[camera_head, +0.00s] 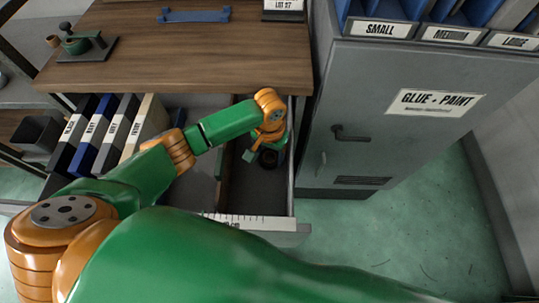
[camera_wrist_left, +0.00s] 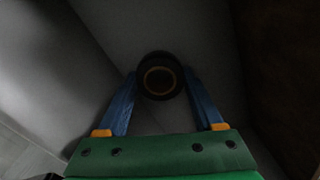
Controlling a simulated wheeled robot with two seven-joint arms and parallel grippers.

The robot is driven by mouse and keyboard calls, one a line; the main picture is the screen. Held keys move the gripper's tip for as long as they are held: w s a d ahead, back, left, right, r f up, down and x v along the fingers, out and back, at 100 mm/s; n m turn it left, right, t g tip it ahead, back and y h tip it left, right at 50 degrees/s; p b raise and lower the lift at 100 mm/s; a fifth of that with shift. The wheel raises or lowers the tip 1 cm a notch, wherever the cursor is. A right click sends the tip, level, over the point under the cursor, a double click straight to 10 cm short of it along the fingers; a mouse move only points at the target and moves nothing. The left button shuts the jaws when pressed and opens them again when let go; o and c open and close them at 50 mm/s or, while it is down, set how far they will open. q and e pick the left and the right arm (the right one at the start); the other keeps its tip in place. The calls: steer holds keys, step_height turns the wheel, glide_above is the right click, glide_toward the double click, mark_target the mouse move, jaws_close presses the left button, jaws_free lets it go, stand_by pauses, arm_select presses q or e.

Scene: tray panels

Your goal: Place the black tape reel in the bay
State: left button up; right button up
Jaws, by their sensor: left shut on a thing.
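The black tape reel (camera_wrist_left: 160,75) is round with a thin orange-brown ring around its dark centre. In the wrist view it sits between the blue fingertips of my left gripper (camera_wrist_left: 160,88), which is shut on it. In the head view the left gripper (camera_head: 258,150) reaches down into the right-hand bay (camera_head: 262,195) of an open drawer, and part of the reel (camera_head: 272,158) shows beside it. The bay has a dark floor. The wrist hides some of the reel, and I cannot tell whether it touches the floor. My right gripper is not in view.
A wooden desktop (camera_head: 200,45) overhangs the drawer's back. The drawer's front panel (camera_head: 262,224) and a divider (camera_head: 223,165) edge the bay. Several binders (camera_head: 110,130) stand at the left. A grey cabinet (camera_head: 400,110) stands close on the right.

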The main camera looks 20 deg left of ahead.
arm_select(q)
steer(key=o, duration=1.1)
step_height(320, 180, up, 12)
steer(key=shift+r+p, duration=0.1)
steer(key=shift+p, duration=1.15)
